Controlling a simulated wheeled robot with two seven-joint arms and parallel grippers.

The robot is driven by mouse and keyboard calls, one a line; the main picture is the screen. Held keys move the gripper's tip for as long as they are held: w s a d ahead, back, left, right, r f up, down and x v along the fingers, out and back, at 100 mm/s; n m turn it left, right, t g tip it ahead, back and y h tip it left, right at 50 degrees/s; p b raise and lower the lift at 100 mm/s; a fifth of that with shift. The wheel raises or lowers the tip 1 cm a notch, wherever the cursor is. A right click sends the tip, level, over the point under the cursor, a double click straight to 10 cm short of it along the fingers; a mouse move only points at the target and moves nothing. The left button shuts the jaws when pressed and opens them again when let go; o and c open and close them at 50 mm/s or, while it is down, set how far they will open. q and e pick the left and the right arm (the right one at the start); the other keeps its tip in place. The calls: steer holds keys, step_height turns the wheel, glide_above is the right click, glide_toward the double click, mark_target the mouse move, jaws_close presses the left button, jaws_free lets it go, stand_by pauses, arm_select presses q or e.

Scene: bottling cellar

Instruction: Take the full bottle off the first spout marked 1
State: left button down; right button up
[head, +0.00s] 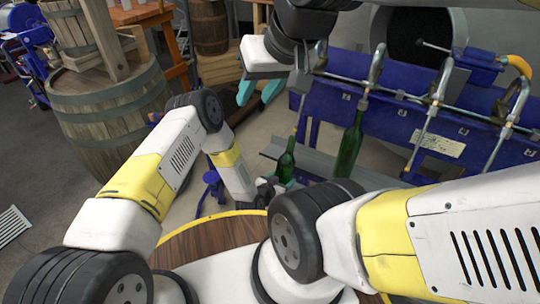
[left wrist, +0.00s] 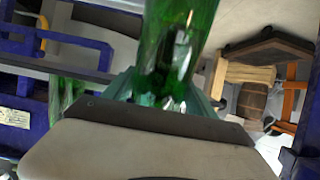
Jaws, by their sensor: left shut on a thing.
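My left gripper (head: 272,184) is shut on a green glass bottle (head: 286,165), low down on its body. The bottle stands nearly upright in front of the blue filler, at its left end. In the left wrist view the same bottle (left wrist: 178,45) rises large between the fingers of my left gripper (left wrist: 163,95). I cannot tell its fill level, or whether its mouth is clear of a spout. A second green bottle (head: 350,147) hangs at the filler further right, and it also shows in the left wrist view (left wrist: 64,95). My right gripper (head: 259,93) is open and empty, high up left of the filler.
The blue filler (head: 405,115) with metal spouts (head: 437,85) fills the right; its number marks are too small to read. A grey ledge (head: 315,165) runs below it. Floor shows between barrel and filler.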

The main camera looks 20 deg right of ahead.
arm_select(q)
steer(key=shift+s+a+f, duration=0.15)
steer(key=shift+a+f, duration=0.1)
steer(key=shift+f, duration=0.45)
steer(key=shift+f+v, duration=0.25)
steer(key=shift+v, duration=1.55)
steer(key=shift+f+v, duration=0.2)
steer(key=shift+v, duration=1.6)
steer(key=shift+s+a, duration=0.1)
steer(key=shift+s, duration=0.05)
